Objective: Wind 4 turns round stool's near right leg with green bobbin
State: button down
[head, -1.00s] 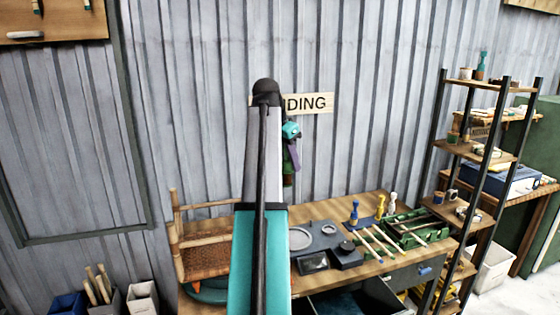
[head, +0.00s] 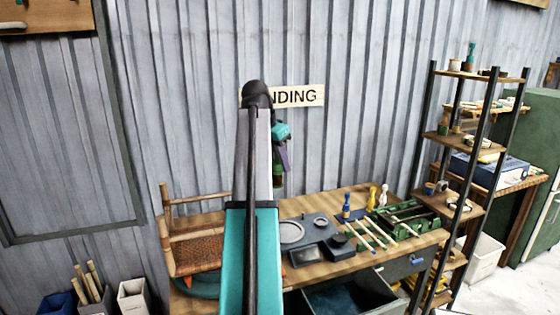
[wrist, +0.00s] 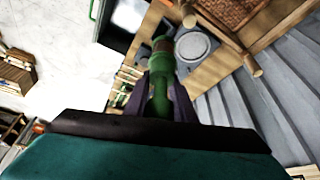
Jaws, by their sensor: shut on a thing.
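The stool (head: 196,250), with a woven brown seat and rattan poles, sits at the left of the bench. Part of its seat and poles show at the upper right of the wrist view (wrist: 229,12). I cannot tell which pole is the near right leg. My gripper (head: 281,150) is raised in front of the wall, above and to the right of the stool and partly behind my arm. In the wrist view its fingers (wrist: 160,97) are shut on the green bobbin (wrist: 159,85), which has a brown end. The bobbin is apart from the stool.
The wooden bench (head: 372,272) holds a dark plate with a grey disc (head: 291,232), several pale sticks, coloured bobbins (head: 372,198) and a green crate (head: 405,222). An open drawer (head: 350,298) juts from its front. A tall shelf (head: 452,145) stands at the right.

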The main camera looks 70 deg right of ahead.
aim_at(281, 172)
jog(key=shift+f+b, duration=0.95)
jog(key=shift+f, duration=0.85)
notch_tip(281, 172, down, 9)
jog(key=b, duration=0.2)
jog(key=shift+r, duration=0.15)
